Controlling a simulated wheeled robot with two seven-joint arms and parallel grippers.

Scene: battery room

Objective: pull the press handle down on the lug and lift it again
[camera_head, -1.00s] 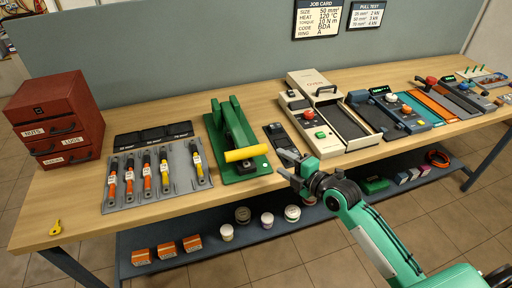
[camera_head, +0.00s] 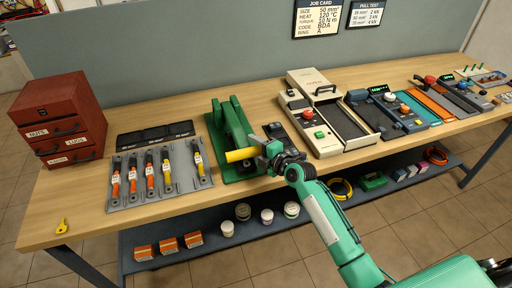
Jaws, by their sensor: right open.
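The green press (camera_head: 230,134) stands on the bench left of centre. Its yellow handle (camera_head: 240,155) sticks out low at the front, near the press base. My right gripper (camera_head: 261,148) is at the right end of the yellow handle, with its fingers open around or beside that end; I cannot tell which. The gripper and wrist hide the handle's right end and the front right part of the press base. The lug under the press is hidden from view. My left gripper is not in view.
A grey tray (camera_head: 128,203) with several orange and yellow tools lies left of the press. A red drawer cabinet (camera_head: 58,108) stands at the far left. A beige machine (camera_head: 335,138) stands to the right. Small tubs and boxes sit on the lower shelf (camera_head: 255,237).

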